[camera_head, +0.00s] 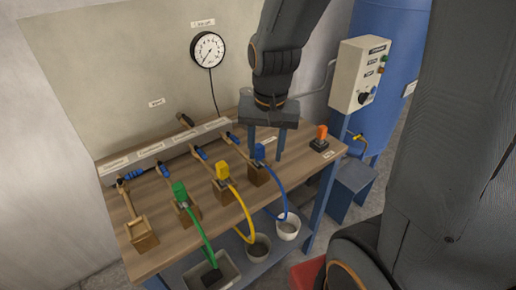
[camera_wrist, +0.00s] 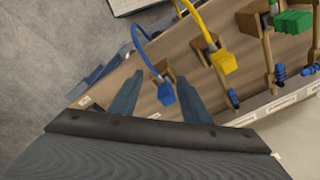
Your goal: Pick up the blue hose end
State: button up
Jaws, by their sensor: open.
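The blue hose end (camera_head: 259,151) stands on a wooden holder (camera_head: 257,175) near the right part of the workbench, with its blue hose hanging over the front edge. In the wrist view the blue hose end (camera_wrist: 166,94) shows between my two fingers, nearer the right one. My gripper (camera_head: 265,150) is open and empty, pointing down over the bench at the blue hose end; its fingers also show in the wrist view (camera_wrist: 159,78). I cannot tell how far down the fingers reach around it, and no contact is visible.
A yellow hose end (camera_head: 222,171) and a green hose end (camera_head: 180,189) stand on holders to the left. A black base with an orange top (camera_head: 321,134) sits at the right. A labelled strip with blue fittings runs along the back. Buckets (camera_head: 288,228) stand below the front edge.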

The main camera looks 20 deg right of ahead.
aim_at(259, 146)
jog(key=w+r+m, duration=0.1)
jog(key=m, duration=0.1)
jog(key=w+m, duration=0.1)
jog(key=m, duration=0.1)
jog(key=w+r+m+p, duration=0.1)
jog(key=shift+w+r+m+g, duration=0.25)
jog(key=shift+r+m+g, duration=0.1)
jog(key=shift+m+g, duration=0.05)
jog(key=m, duration=0.1)
jog(key=w+m, duration=0.1)
jog(key=m, duration=0.1)
jog(key=shift+w+a+r+g, duration=0.1)
jog(key=shift+w+r+g, duration=0.1)
jog(key=shift+w+g, duration=0.1)
jog(key=shift+f+m, duration=0.3)
jog(key=shift+f, duration=0.15)
jog(key=shift+s+f+p, duration=0.1)
jog(key=shift+f+p, duration=1.15)
jog(key=shift+f, duration=2.2)
grip_shut()
jog(key=shift+r, duration=0.1)
